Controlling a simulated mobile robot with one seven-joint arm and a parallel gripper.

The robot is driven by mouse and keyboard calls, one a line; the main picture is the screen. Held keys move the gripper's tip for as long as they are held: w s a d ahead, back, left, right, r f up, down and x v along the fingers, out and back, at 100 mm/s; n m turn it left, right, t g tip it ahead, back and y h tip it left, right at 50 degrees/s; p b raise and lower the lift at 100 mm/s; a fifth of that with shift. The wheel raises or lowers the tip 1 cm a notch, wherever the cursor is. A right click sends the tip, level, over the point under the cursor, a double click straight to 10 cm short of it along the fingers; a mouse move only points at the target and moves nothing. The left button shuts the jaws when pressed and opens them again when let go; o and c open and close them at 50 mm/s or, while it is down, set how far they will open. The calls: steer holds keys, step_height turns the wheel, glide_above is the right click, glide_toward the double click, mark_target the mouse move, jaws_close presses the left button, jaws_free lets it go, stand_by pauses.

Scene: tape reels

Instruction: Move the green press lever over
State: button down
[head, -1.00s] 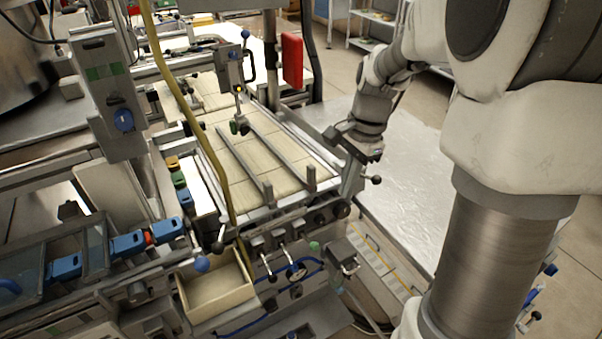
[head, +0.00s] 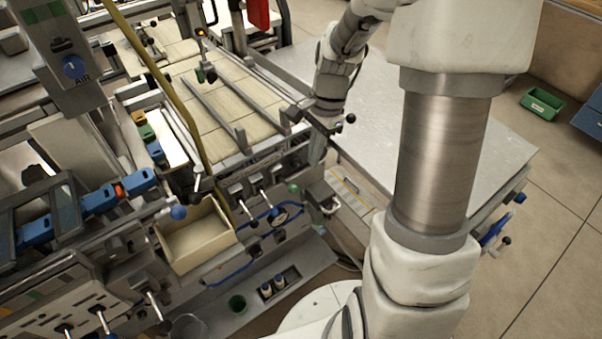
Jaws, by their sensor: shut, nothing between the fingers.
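A small green knob (head: 293,188) sits at the front right of the machine, just behind a grey bracket. A lever with a dark green tip (head: 201,75) hangs over the tiled belt. I cannot tell for certain which of these is the press lever. My gripper (head: 308,116) is at the right end of the tiled belt, pointing down, above and apart from the green knob. It is shut and empty; its fingertips are small and hard to make out against the machine.
A black-knobbed handle (head: 349,118) shows close beside my gripper. Metal rails (head: 215,112) cross the belt. A cream bin (head: 196,238) and blue-knobbed lever (head: 178,212) stand at the front. A wide metal table (head: 420,140) lies right, its top clear. A green tray (head: 541,103) is on the floor.

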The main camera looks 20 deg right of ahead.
mark_target(287, 184)
steer(key=shift+s+a+f, duration=0.3)
steer(key=shift+a+f, duration=0.55)
steer(key=shift+f, duration=0.2)
steer(key=shift+s+a+f, duration=0.25)
steer(key=shift+a+f, duration=0.6)
steer(key=shift+f, duration=0.15)
steer(key=shift+f+b, duration=0.15)
steer(key=shift+b, duration=0.3)
steer(key=shift+s+t, duration=0.15)
steer(key=shift+t, duration=0.15)
